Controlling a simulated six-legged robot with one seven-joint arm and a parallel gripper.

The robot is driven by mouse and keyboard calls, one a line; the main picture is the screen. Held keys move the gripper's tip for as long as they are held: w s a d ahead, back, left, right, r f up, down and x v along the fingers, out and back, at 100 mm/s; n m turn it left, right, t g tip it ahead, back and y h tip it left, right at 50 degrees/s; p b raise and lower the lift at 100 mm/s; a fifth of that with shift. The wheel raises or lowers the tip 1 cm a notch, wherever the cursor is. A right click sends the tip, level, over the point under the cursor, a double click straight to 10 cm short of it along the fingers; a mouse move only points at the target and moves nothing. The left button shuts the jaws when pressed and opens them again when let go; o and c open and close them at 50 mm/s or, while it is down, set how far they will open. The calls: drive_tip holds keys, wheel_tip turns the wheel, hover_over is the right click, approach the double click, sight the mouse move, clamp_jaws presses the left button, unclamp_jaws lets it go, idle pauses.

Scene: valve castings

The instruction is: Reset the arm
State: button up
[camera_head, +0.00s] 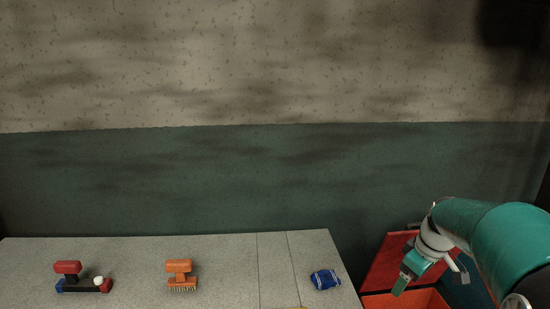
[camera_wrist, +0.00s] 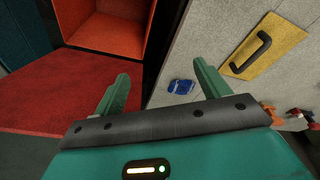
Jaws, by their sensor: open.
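My gripper (camera_head: 433,275) is at the right of the head view, over the red-orange box and to the right of the table. In the wrist view its two green fingers (camera_wrist: 161,72) stand wide apart with nothing between them. The teal arm comes in from the right edge of the head view.
An orange brush (camera_head: 180,269) and a red-handled block (camera_head: 68,269) with a white knob sit on the table. The open box (camera_head: 425,299) has a red panel (camera_head: 388,262). A yellow plate (camera_wrist: 284,39) carries a black handle (camera_wrist: 250,57).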

drive_tip(key=s+a+r+m+t+h, duration=0.1)
drive_tip(key=s+a+r+m, duration=0.15)
drive_tip(key=s+a, duration=0.35)
drive_tip(key=s+a+r+m+t, duration=0.1)
drive_tip(key=s+a+r, duration=0.3)
drive_tip(key=a, duration=0.4)
drive_tip(key=s+a+f+m+t, duration=0.1)
drive_tip(key=s+a+m, duration=0.2)
drive_tip(key=s+a, duration=0.3)
drive_tip(key=s, duration=0.4)
